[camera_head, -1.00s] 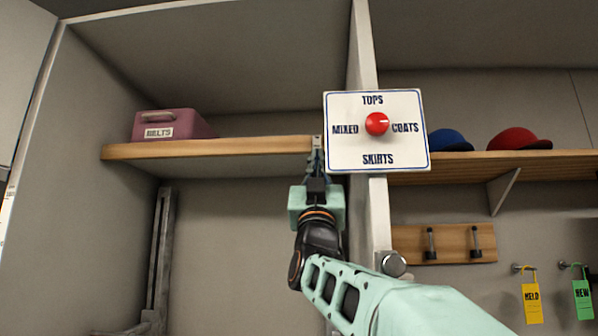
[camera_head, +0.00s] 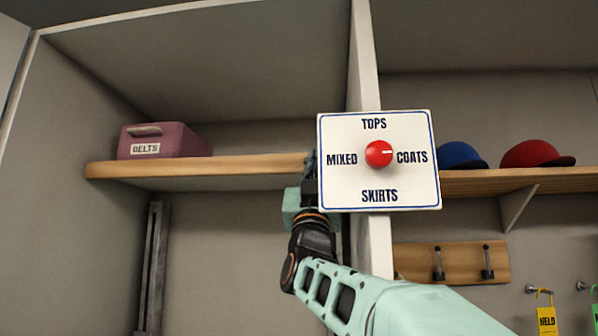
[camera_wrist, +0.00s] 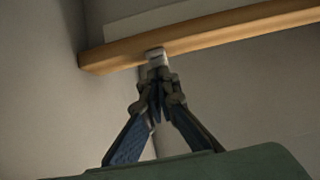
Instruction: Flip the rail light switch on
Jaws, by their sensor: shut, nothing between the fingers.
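My gripper (camera_wrist: 157,62) is shut and empty in the wrist view, its tips pointing up in front of the wooden shelf edge (camera_wrist: 205,38). A small pale piece sits at the very tips; I cannot tell whether it is the fingertips or a small fitting behind them. In the head view my gripper (camera_head: 310,168) is at the right end of the left shelf (camera_head: 240,167), partly hidden behind the sign board. I cannot make out a rail light switch for certain in either view.
A white board (camera_head: 340,190) with a red knob (camera_head: 379,154) stands close right of my gripper, its pointer towards COATS. A purple BELTS box (camera_head: 165,142) is on the left shelf. Caps (camera_head: 530,154), hooks (camera_head: 487,262) and tags (camera_head: 546,321) are right.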

